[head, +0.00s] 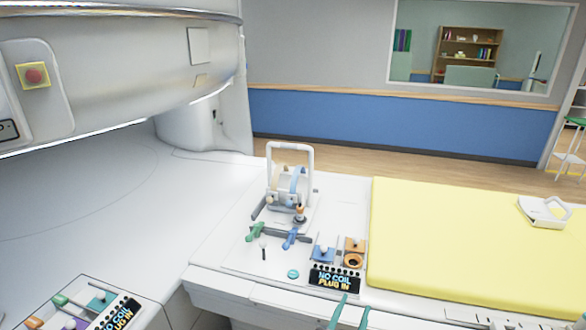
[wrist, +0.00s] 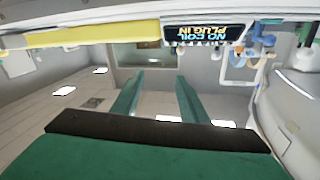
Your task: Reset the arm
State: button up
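My gripper (head: 355,304) shows only as two green fingertips at the bottom edge of the head view, just in front of the table's near side. In the wrist view the gripper (wrist: 159,76) has its two green fingers apart, with nothing between them. The rest of my arm is out of the head view. The wrist picture appears upside down, with the "NO COIL PLUG IN" sign (wrist: 203,32) inverted near the top. That sign also shows in the head view (head: 335,280), a little behind and left of the fingertips.
A frame with a white handle (head: 290,147) stands on the white table, with green and blue levers before it. A yellow pad (head: 440,245) lies to the right, bearing a white coil-like piece (head: 543,211). The large scanner body (head: 130,70) overhangs the left.

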jog(key=s+a+f+n+y, duration=0.3)
jog(key=s+a+f, duration=0.3)
jog(key=s, duration=0.4)
jog(key=s+a+f+n+y, duration=0.25)
jog(key=s+a+f, duration=0.4)
jog(key=s, duration=0.35)
jog(key=s+a+r+n+y, duration=0.1)
jog(key=s, duration=0.9)
jog(key=s+a+r+n+y, duration=0.1)
jog(key=s, duration=0.8)
jog(key=shift+s+a+r+g+y, duration=0.3)
jog(key=shift+s+a+r+y, duration=0.05)
jog(key=shift+s+a+r, duration=0.05)
